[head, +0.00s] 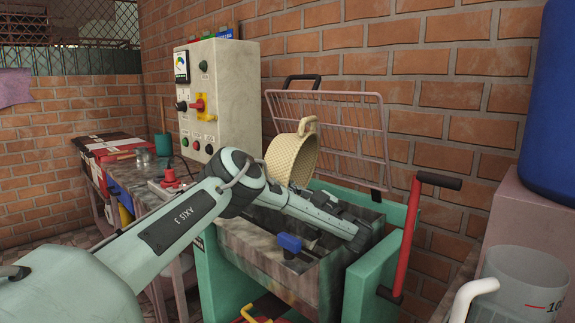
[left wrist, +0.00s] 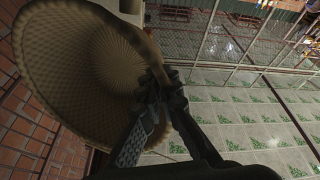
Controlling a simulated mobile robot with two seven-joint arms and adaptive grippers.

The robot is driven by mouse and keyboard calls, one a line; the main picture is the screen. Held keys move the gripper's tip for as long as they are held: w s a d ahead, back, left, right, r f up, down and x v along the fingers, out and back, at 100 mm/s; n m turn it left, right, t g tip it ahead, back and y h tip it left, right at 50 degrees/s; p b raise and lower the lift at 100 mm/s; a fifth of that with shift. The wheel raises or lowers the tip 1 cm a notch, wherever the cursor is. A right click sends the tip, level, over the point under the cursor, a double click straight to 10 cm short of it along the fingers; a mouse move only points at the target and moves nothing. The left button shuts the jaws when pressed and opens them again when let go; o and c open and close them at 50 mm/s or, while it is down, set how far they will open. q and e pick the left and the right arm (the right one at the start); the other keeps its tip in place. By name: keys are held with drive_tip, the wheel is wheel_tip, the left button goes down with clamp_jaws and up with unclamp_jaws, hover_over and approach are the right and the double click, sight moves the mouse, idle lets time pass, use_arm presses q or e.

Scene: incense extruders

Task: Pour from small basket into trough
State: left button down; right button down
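The small woven basket (head: 285,158) is tan and hangs steeply tipped above the back of the trough in the head view. One handle loop is at its top, and its lower part is hidden behind my left arm. In the left wrist view the basket (left wrist: 85,60) fills the left side, and the fingers of my left gripper (left wrist: 155,88) are closed at its edge. In the head view the gripper is largely hidden by my own arm. The grey metal trough (head: 270,264) lies below my arm; its inside is mostly covered. I cannot see any contents of the basket. My right gripper is not in view.
A pink wire rack (head: 350,125) stands behind the trough against the brick wall. A red lever (head: 407,235) with a black handle rises at its right. A control box (head: 222,95) stands behind left. A translucent jug (head: 520,285) and blue barrel (head: 550,110) are at right.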

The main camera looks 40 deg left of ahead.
use_arm(q)
drive_tip(key=shift+s+a+r+h, duration=0.1)
drive_tip(key=shift+a+r+h, duration=0.1)
drive_tip(key=shift+a+h, duration=0.15)
drive_tip(key=s+a+r+n+t+h, duration=0.1)
drive_tip(key=a+r+n+h, duration=0.3)
drive_tip(key=h, duration=1.4)
drive_tip(key=shift+s+a+r+t+h, duration=0.15)
drive_tip(key=shift+a+r+t+h, duration=0.25)
drive_tip(key=shift+r, duration=0.1)
